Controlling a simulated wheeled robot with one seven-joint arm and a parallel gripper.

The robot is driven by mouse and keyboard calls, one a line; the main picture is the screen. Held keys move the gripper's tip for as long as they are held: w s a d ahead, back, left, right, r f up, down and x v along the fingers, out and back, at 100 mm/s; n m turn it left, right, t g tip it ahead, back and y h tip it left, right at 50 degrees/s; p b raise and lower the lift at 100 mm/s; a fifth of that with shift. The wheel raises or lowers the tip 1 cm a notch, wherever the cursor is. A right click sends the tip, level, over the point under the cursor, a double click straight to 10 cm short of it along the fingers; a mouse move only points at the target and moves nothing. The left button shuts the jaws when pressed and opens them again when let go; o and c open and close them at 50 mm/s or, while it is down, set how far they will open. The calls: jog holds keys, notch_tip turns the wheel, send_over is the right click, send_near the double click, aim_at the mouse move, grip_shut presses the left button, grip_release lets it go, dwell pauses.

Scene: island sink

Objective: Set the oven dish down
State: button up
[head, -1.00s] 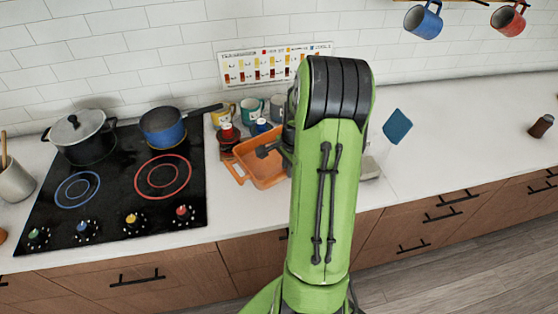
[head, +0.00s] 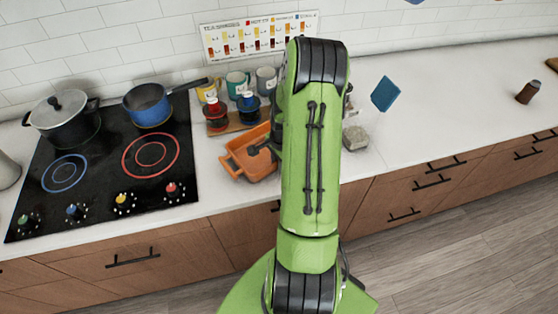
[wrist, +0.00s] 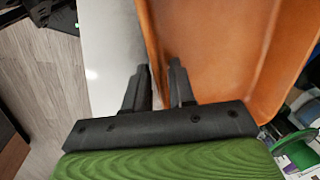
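The orange oven dish (head: 238,160) is over the white counter, right of the stovetop. It looks nearly level, and I cannot tell whether its base touches the counter. My gripper shows only partly in the head view, as a dark piece over the dish, with the rest hidden behind my green arm. In the wrist view, the dish (wrist: 225,50) fills the right side. My gripper (wrist: 158,65) has one finger on each side of the dish's wall and looks closed on it.
The black stovetop (head: 105,185) holds a lidded pot (head: 65,120) and a blue saucepan (head: 150,108). Red (head: 216,115) and blue (head: 248,107) containers and several mugs stand behind the dish. A grey block (head: 355,138) and blue square (head: 385,93) are to the right. The counter further right is mostly clear.

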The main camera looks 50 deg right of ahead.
jog(key=shift+o, duration=0.9)
jog(key=shift+r, duration=0.1)
jog(key=shift+r, duration=0.3)
notch_tip(320, 180, up, 12)
jog(key=s+p, duration=0.1)
jog(key=s, duration=0.1)
jog(key=w+a+r+n+t+h, duration=0.1)
jog(key=a+r+n, duration=0.8)
jog(key=a, duration=0.5)
jog(key=s+a+r+n+t, duration=0.1)
jog(key=s+a+r+n, duration=0.2)
jog(key=s+a+n, duration=0.2)
jog(key=s+a+r+n+t+y, duration=0.1)
jog(key=s+a+r+n+t, duration=0.1)
jog(key=s+a+n, duration=0.4)
jog(key=shift+a+r, duration=0.9)
jog(key=shift+a, duration=0.3)
